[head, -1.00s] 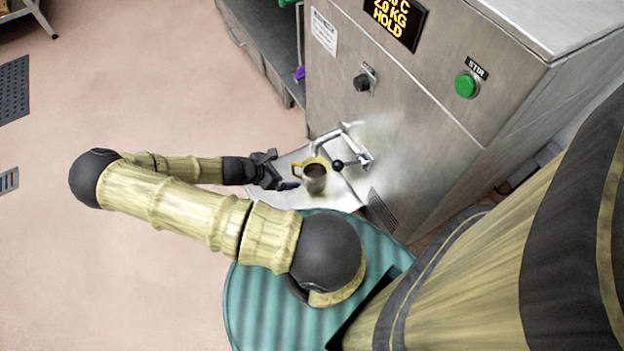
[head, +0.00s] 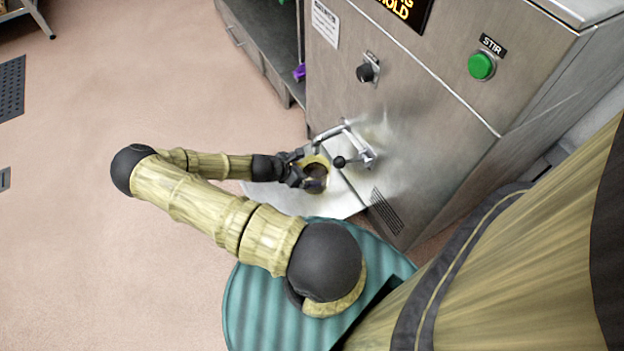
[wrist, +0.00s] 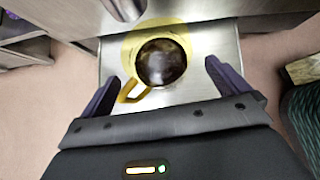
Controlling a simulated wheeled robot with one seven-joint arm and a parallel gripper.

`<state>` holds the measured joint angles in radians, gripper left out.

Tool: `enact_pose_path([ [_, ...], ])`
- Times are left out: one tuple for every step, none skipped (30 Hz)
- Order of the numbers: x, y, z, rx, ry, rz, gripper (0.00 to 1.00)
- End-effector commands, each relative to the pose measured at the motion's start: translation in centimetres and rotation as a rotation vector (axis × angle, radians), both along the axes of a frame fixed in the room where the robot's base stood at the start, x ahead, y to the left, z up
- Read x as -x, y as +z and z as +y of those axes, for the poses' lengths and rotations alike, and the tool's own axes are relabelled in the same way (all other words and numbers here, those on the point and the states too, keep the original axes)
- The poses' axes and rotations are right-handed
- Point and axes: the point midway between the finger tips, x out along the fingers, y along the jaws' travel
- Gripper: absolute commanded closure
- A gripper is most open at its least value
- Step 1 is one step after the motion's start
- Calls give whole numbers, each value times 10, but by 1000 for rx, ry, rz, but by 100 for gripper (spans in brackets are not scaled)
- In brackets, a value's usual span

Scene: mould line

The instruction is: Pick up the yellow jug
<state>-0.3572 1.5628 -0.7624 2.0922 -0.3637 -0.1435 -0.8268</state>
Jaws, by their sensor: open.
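The yellow jug (head: 316,172) stands on the steel shelf of the machine, below its spout, with dark contents inside. In the wrist view the jug (wrist: 128,47) shows from above, its handle (wrist: 134,92) pointing toward the lower left. My gripper (head: 299,170) is at the jug's left side in the head view and partly covers it. In the wrist view my gripper (wrist: 162,82) is open, its fingers spread wide on either side of the jug's near part and handle. I cannot tell whether a finger touches the jug.
The spout with its black-knobbed lever (head: 339,162) juts out close above the jug. The steel machine (head: 420,110) rises behind, with a black knob (head: 365,72) and green button (head: 481,66). The steel shelf (head: 282,197) has bare room in front.

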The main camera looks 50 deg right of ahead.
Motion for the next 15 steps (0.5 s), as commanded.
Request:
enact_pose_path([
  [1, -4, -3, 0, 0, 0, 0],
  [1, -4, -3, 0, 0, 0, 0],
  [0, -4, -4, 0, 1, -1, 0],
  [0, -3, -4, 0, 1, -1, 0],
  [0, -3, -4, 0, 1, -1, 0],
  [0, -3, -4, 0, 1, -1, 0],
  [0, -3, -4, 0, 1, -1, 0],
  [0, -3, -4, 0, 1, -1, 0],
  [0, -3, -4, 0, 1, -1, 0],
  [0, -3, -4, 0, 1, -1, 0],
  [0, -3, -4, 0, 1, -1, 0],
  [1, -4, -4, 0, 1, -1, 0],
  [1, -6, -5, 0, -1, -1, 0],
  [1, -7, -6, 0, -1, -1, 0],
  [1, -10, -9, 0, -1, -1, 0],
])
